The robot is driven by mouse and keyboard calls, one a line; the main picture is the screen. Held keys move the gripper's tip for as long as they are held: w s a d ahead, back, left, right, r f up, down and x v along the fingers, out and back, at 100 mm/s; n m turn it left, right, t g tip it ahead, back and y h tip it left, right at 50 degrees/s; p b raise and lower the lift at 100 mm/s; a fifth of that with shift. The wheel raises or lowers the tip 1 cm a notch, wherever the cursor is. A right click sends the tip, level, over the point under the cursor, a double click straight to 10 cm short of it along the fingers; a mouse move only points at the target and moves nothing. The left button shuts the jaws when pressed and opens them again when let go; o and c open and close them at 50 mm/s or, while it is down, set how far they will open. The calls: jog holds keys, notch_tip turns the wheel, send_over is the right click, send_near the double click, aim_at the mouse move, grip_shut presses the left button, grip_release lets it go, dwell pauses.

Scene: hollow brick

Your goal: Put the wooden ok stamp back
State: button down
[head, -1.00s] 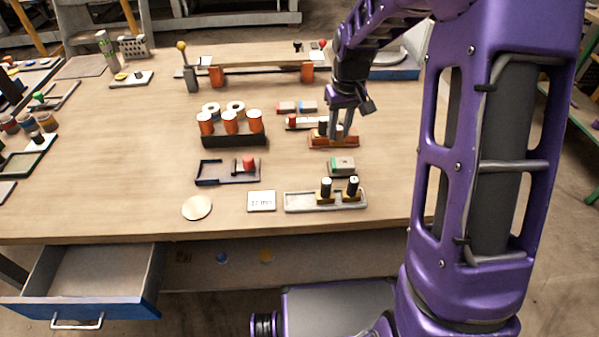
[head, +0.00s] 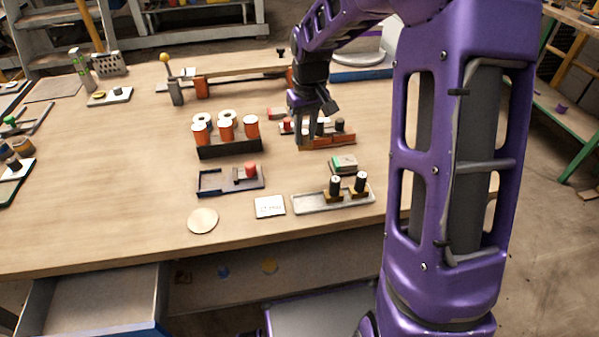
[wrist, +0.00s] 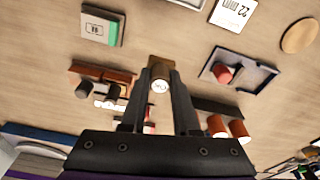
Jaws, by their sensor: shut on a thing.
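My gripper (head: 303,146) is at the left end of a reddish-brown brick-like holder (head: 330,141). In the wrist view, the fingers (wrist: 159,92) are shut on a stamp with a brown wooden block (wrist: 159,63) and a round white top with dark marking, seemingly the ok stamp. It is beside the holder (wrist: 118,74), apart from it in that view. The held stamp is hard to make out in the head view. A dark-knobbed stamp (head: 340,125) stands in the holder's right part.
A pale tray (head: 310,205) holds two dark-knobbed stamps. A green-topped box (head: 344,163) lies behind it. A black rack (head: 230,150) with orange-red cylinders stands left of my gripper. A navy tray (head: 210,184), white card (head: 269,207) and round disc (head: 203,221) lie nearer the front.

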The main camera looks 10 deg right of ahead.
aim_at(307, 134)
notch_tip(307, 134, down, 9)
jog(key=shift+f+b, duration=0.1)
jog(key=shift+b, duration=0.6)
jog(key=shift+f, duration=0.15)
jog(key=c, duration=0.7)
grip_release()
jog(key=shift+o, duration=0.2)
jog(key=r, duration=0.4)
jog(key=s+r+p, duration=0.1)
jog(key=r, duration=0.3)
jog(key=r+p, duration=0.1)
jog(key=r, duration=0.3)
jog(key=shift+s+d+r, duration=0.15)
jog(key=shift+s, duration=0.1)
